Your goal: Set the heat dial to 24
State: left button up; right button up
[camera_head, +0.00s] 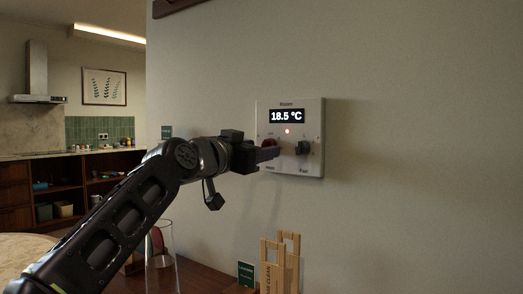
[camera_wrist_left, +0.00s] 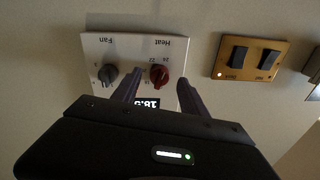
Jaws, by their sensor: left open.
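A white wall panel (camera_head: 313,120) carries a display (camera_head: 287,116) reading 18.5 °C. The red heat dial (camera_head: 268,142) is at its left, partly hidden by my left gripper (camera_head: 273,153). The dark fan dial (camera_head: 302,147) is to its right. The left wrist view is upside down. There the red heat dial (camera_wrist_left: 159,74) lies between the two spread fingers of my left gripper (camera_wrist_left: 160,80), with numbers around it; contact cannot be told. The fan dial (camera_wrist_left: 107,74) is outside the fingers. My right gripper is out of view.
A brass plate with two dark switches (camera_wrist_left: 247,58) is beside the panel in the wrist view. Below the panel, a wooden counter holds a clear glass vessel (camera_head: 161,245), a wooden holder (camera_head: 279,265) and a small green card (camera_head: 245,274). The wall right of the panel is clear.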

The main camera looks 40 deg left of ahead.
pick_arm(q)
jog(key=s, duration=0.6)
jog(key=shift+d, duration=0.3)
jog(key=shift+s+f, duration=0.1)
